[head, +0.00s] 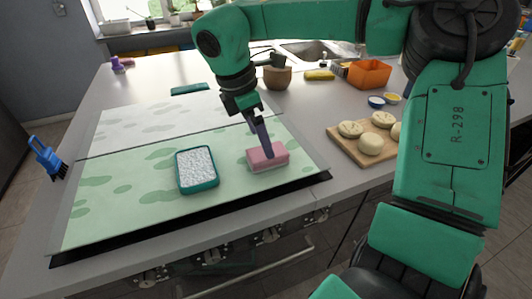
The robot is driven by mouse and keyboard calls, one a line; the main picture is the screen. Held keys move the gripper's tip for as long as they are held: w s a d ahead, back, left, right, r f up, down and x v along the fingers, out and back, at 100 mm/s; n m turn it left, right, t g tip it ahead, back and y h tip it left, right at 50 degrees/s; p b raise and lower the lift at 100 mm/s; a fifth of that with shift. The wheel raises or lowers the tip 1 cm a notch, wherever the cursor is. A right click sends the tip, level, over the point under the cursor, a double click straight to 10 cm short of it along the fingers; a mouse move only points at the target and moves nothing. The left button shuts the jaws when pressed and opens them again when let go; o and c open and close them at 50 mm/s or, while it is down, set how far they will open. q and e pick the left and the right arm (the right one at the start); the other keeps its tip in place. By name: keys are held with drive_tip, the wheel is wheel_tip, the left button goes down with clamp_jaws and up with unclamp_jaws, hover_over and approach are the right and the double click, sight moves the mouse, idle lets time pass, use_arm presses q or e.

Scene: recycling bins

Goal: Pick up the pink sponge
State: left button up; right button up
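The pink sponge (267,157) is at the right side of a light green patterned board (130,195), close to its front right corner. It looks level, and I cannot tell whether it rests on the board or is slightly above it. My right gripper (266,150) points down at the sponge from above, with its fingers at the sponge's top and middle. The fingers are seen edge-on and overlap, so their gap is hidden. My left gripper is not in view.
A teal tray with white granular contents (197,169) is left of the sponge. A wooden board (350,152) with several pale round buns is to the right. A blue brush (46,158) is at the left edge. An orange container (368,74) and wooden bowl (277,78) stand behind.

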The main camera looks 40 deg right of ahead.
drive_tip(key=x, duration=0.2)
drive_tip(key=s+p+x, duration=0.1)
drive_tip(key=x, duration=0.1)
drive_tip(key=shift+f, duration=0.1)
drive_tip(key=shift+w, duration=0.15)
drive_tip(key=shift+f+b, duration=0.25)
drive_tip(key=shift+b, duration=0.45)
